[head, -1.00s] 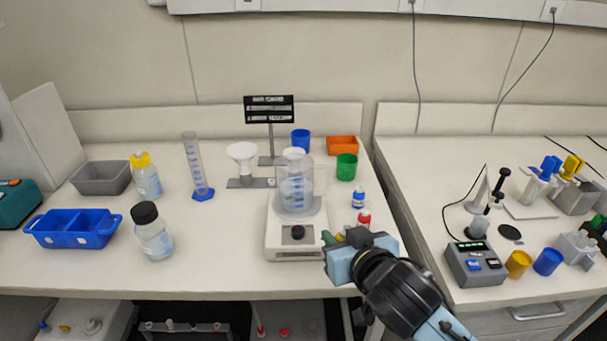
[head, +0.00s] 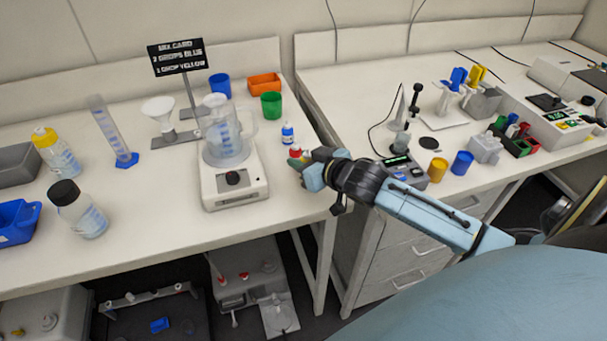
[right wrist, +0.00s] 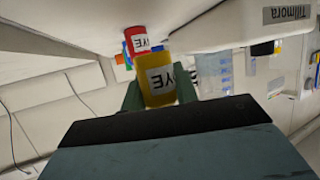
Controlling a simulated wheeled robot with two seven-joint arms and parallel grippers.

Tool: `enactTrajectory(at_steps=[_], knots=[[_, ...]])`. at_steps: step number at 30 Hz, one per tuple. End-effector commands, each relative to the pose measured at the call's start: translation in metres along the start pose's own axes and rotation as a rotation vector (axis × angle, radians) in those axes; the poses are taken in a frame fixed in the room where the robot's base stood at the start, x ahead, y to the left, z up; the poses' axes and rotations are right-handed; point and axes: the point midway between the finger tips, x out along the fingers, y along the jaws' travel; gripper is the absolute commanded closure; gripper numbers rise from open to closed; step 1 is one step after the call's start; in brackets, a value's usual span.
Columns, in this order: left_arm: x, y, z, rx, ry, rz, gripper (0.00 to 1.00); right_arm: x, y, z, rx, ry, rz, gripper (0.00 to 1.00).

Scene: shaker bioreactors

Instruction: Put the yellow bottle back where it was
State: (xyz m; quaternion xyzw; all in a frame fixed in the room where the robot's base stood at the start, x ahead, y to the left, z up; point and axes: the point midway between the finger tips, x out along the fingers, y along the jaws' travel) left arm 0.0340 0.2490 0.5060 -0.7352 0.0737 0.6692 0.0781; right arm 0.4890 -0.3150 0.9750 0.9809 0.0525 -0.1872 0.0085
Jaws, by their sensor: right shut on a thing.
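The yellow bottle (right wrist: 158,82), with a white label ending in "YE", is between the fingers of my right gripper (right wrist: 160,92), which is shut on it. In the head view my right gripper (head: 306,168) is near the front right of the left bench, and it hides the yellow bottle there. The red dye bottle (head: 295,152) is close beside the gripper, partly covered; it also shows just beyond the yellow bottle in the right wrist view (right wrist: 137,42). The blue dye bottle (head: 287,134) stands behind the red one. My left gripper is not in view.
A stirrer or scale (head: 235,188) with a clear beaker (head: 226,148) stands left of the gripper. Behind are a green cup (head: 271,105), an orange tray (head: 264,84) and a mix card (head: 177,57). A gap separates the two benches just right of the bottles.

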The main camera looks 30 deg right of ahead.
Motion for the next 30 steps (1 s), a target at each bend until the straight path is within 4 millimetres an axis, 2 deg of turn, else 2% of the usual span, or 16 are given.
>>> enactTrajectory(at_steps=[9, 21, 22, 24, 26, 30], knots=[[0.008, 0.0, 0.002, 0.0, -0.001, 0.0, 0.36, 0.013, 0.0, 0.035, 0.002, -0.001, 0.0, 0.89], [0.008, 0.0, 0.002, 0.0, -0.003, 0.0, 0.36, 0.016, 0.0, 0.04, 0.0, 0.0, 0.0, 0.89], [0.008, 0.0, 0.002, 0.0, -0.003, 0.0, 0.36, 0.016, 0.0, 0.04, 0.0, 0.0, 0.0, 0.67], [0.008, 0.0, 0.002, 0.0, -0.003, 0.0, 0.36, 0.015, 0.0, 0.039, 0.0, 0.0, 0.0, 0.57], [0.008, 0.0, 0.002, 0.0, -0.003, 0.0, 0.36, 0.015, 0.0, 0.039, 0.0, 0.0, 0.0, 0.5], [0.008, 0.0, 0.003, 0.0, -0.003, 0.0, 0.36, 0.015, 0.0, 0.039, 0.0, 0.0, 0.0, 0.49]])
